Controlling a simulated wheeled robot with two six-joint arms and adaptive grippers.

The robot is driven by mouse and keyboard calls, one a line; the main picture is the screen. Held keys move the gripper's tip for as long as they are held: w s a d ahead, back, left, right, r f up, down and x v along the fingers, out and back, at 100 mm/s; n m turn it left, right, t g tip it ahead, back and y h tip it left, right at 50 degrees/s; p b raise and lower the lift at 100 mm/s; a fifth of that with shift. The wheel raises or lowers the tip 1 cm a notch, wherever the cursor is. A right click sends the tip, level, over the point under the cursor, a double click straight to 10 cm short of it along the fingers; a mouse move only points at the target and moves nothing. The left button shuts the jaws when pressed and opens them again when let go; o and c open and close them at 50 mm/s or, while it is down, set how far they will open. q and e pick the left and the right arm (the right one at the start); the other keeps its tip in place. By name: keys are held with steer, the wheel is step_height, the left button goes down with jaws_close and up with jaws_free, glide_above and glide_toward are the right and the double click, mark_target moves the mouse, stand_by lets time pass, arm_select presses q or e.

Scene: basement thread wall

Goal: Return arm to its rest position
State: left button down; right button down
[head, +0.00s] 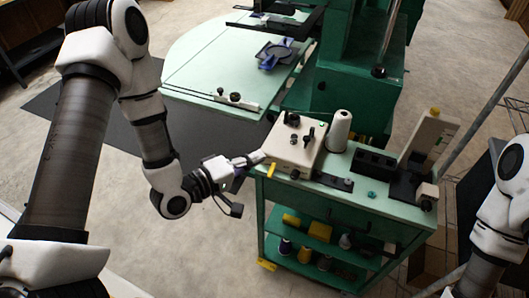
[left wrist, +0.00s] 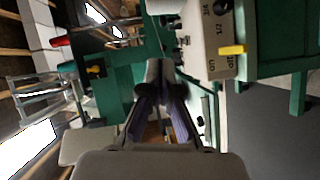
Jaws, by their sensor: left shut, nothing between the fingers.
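My left arm comes in from the left in the head view. Its gripper (head: 247,160) points right, with the fingertips close to the left side of a cream control box (head: 293,143) on a green cart. I cannot tell whether the tips touch the box. In the left wrist view the two fingers (left wrist: 160,90) meet at their tips, with nothing between them. The same box shows there at the upper right (left wrist: 222,50), beside the fingers. My right arm shows only in part at the right edge of the head view; its gripper is out of the picture.
The green cart (head: 340,197) holds a white thread cone (head: 339,130), a black block (head: 373,164) and spools on lower shelves. A pale green machine table (head: 205,70) and a green machine column (head: 350,85) stand behind. Bare floor (head: 200,265) lies left of the cart.

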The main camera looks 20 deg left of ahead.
arm_select(q)
steer(key=s+d+f+m+g+y, duration=0.1)
steer(key=s+f+g+y, duration=0.15)
steer(key=s+f, duration=0.45)
steer(key=s+f+m+g+y, duration=0.15)
steer(key=f+g, duration=0.25)
steer(key=f, duration=0.7)
steer(key=s+a+f+m+g+y, duration=0.2)
steer(key=s+a+f+m+g, duration=0.1)
steer(key=s, duration=0.4)
steer(key=s+a+f+m+g+y, duration=0.2)
steer(key=s+a+f+m+g, duration=0.1)
steer(key=s, duration=0.4)
steer(key=shift+a+f+m+g, duration=0.2)
steer(key=shift+a+m+g, duration=0.15)
steer(key=shift+m+g, duration=0.3)
